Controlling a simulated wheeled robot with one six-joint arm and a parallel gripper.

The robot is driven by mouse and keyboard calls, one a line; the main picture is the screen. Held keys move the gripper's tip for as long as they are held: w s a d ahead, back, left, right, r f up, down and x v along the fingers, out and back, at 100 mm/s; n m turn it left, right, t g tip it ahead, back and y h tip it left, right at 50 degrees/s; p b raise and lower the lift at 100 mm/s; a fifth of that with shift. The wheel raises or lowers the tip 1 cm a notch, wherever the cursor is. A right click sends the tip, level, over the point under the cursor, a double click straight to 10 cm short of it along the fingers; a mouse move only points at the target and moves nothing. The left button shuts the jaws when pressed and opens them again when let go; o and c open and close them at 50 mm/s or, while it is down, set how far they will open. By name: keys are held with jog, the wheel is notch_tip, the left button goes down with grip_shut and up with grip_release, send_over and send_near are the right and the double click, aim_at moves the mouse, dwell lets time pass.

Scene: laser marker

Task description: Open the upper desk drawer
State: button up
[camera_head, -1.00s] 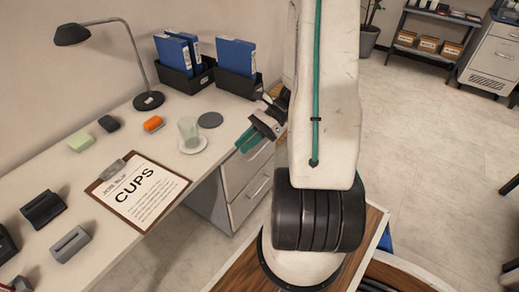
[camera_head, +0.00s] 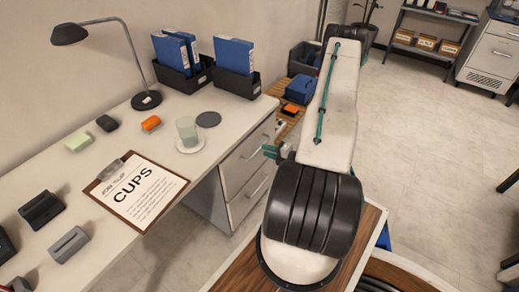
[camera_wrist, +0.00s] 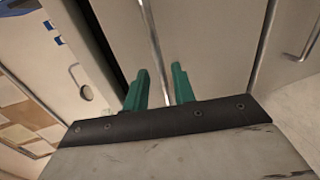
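The desk's upper drawer (camera_head: 240,168) is a pale front under the desktop's right end, and it looks closed. Its bar handle (camera_head: 257,144) runs along the front. My gripper (camera_head: 272,151) is just in front of the drawer at handle height, partly hidden behind my arm. In the wrist view, my gripper's green fingers (camera_wrist: 160,88) are apart, one on each side of the upper drawer's silver handle (camera_wrist: 153,45). I cannot tell whether they touch it. The upper drawer front (camera_wrist: 215,45) fills the middle of that view.
The lower drawer (camera_head: 247,200) is below, with its own handle (camera_wrist: 309,36) at the wrist view's right. The desktop (camera_head: 215,148) holds a cup on a saucer, a clipboard, a lamp and blue binders. A wooden rack (camera_head: 290,118) stands beyond the desk. Floor to the right is open.

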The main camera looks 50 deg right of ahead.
jog(key=shift+x, duration=2.35)
grip_shut()
jog(key=shift+s, duration=0.15)
